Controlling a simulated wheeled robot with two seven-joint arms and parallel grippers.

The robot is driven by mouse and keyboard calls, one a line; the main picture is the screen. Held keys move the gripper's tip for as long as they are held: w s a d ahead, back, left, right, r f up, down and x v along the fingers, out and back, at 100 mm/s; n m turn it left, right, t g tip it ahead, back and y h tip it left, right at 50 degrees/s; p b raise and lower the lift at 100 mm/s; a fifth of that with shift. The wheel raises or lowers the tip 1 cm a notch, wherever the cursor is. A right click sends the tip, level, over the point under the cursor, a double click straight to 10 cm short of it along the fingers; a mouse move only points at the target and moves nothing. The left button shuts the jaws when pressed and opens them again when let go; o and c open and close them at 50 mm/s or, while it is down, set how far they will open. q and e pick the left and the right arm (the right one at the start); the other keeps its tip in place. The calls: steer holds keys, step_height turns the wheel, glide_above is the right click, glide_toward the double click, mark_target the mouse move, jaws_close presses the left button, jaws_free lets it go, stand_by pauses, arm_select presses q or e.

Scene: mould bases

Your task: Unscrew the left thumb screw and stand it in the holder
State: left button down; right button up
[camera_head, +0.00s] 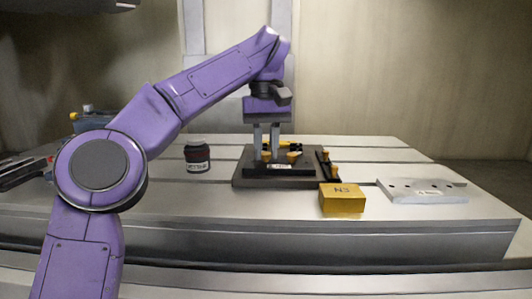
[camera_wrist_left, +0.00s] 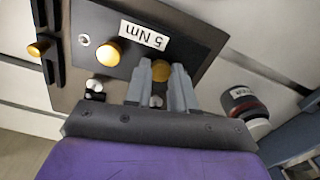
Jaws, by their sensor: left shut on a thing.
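The mould base (camera_head: 240,180) is a dark plate on the bench, with a label that reads "5 Nm" in the left wrist view. The left thumb screw (camera_head: 266,156) has a gold knob. My left gripper (camera_head: 271,150) points straight down over the plate and is shut on this knob, which shows between the fingers in the left wrist view (camera_wrist_left: 159,71). The right thumb screw (camera_head: 292,157) stands free beside it. My right gripper is not in view.
A yellow block (camera_head: 342,200) stands at the front, right of the plate. A pale grey plate with holes (camera_head: 425,192) lies further right. A dark jar (camera_head: 197,157) stands left of the base. Bare bench lies between the jar and the base.

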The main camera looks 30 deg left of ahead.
arm_select(q)
steer(key=shift+f+n+b, duration=0.35)
steer(key=shift+n+b, duration=0.15)
steer(key=shift+n, duration=0.1)
steer(key=shift+r+n+b, duration=0.25)
steer(key=shift+n+b, duration=0.1)
steer(key=shift+n, duration=0.45)
steer(key=shift+r, duration=0.1)
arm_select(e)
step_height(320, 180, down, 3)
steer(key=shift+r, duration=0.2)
arm_select(q)
steer(key=c, duration=0.9)
jaws_free()
steer(key=shift+o, duration=0.2)
